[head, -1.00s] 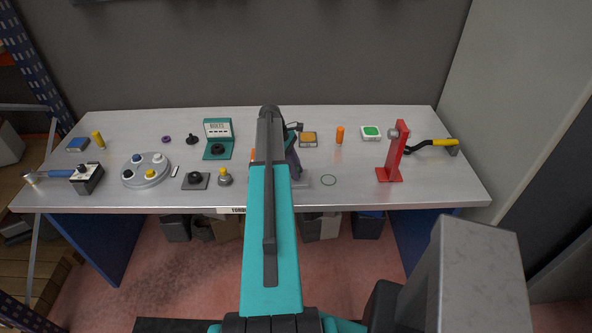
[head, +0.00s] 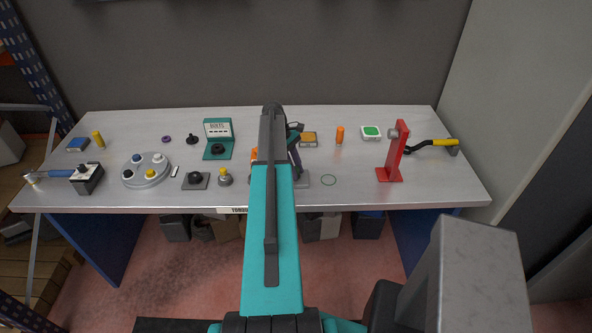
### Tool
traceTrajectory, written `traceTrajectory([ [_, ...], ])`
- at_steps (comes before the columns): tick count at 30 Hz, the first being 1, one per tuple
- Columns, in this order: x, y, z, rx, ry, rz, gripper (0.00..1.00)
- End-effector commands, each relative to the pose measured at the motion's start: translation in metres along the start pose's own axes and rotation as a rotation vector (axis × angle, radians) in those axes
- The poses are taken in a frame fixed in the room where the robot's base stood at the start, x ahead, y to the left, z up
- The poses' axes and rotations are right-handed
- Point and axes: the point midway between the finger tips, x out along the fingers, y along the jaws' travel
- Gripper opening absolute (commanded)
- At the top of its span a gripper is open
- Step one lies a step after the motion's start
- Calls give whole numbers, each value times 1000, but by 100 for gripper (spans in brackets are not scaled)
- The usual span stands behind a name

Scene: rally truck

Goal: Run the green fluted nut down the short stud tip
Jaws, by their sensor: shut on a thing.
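A dark purple upright part (head: 295,157) shows just right of the arm, above a pale grey base plate (head: 301,181). Both are partly covered, and I cannot tell whether a stud belongs to them.
The grey bench (head: 345,198) holds a red stand (head: 394,158), an orange cylinder (head: 340,135), a green-topped white box (head: 371,132) and a thin ring (head: 328,180) on the right. A round grey tray (head: 133,180) and a teal box (head: 218,150) stand left. The front right is mostly clear.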

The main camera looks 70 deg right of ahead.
Motion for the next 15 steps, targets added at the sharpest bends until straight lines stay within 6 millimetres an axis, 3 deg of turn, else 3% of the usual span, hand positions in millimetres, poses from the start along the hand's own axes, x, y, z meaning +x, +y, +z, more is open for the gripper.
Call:
traceTrajectory([
  [15, 0, -1, -1, 138, 1, -60, 11],
])
